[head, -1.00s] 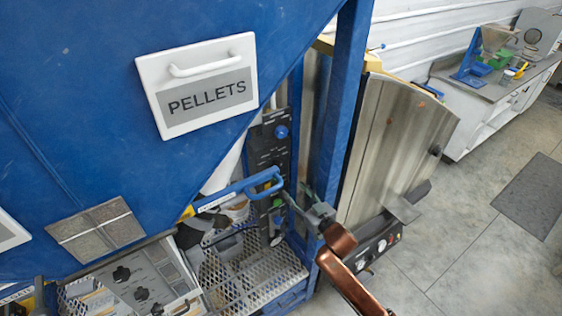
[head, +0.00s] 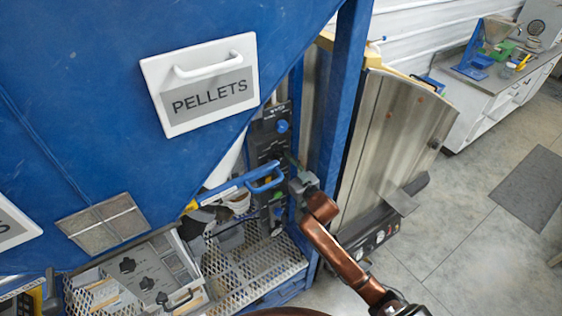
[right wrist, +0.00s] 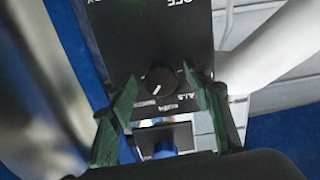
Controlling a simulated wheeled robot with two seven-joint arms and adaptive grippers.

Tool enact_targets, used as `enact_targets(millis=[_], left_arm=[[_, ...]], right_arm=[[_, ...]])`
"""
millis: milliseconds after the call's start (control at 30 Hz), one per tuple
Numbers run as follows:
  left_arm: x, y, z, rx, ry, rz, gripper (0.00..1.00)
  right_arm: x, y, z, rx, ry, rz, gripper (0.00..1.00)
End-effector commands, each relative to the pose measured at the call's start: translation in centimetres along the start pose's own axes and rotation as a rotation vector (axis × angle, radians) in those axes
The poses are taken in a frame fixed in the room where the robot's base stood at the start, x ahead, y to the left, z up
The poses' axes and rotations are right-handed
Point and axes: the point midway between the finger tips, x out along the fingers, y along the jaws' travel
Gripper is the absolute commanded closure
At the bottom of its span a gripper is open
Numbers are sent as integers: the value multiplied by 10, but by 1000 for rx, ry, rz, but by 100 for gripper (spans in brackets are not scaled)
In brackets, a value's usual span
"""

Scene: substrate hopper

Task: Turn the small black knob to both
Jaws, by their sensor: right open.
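The small black knob (right wrist: 158,81) is on a black panel face in the right wrist view, with a white pointer mark at its lower-left edge and small white lettering around it. The knob lies between the two greenish fingers of my right gripper (right wrist: 159,88). The fingers are spread apart, one on each side, and no contact shows. In the head view, my right gripper (head: 293,172) is at the right edge of the tall black control panel (head: 266,138). I cannot make out the small knob in the head view. My left gripper is not in view.
A blue handle (head: 265,182) sticks out close to the left of my right gripper. A blue post (head: 338,125) and a metal-sided machine (head: 392,140) stand to the right. A blue round control (head: 282,126) is higher on the panel. A mesh shelf (head: 240,275) lies below.

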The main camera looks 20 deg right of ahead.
Motion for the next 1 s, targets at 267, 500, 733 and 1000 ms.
enact_targets(millis=[267,500,733,1000], left_arm=[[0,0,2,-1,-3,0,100],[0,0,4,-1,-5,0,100],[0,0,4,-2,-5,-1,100],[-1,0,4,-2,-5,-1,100]], right_arm=[[0,0,0,1,0,0,65],[0,0,0,1,0,0,81],[0,0,0,0,0,0,96],[0,0,0,-37,0,1,96]])
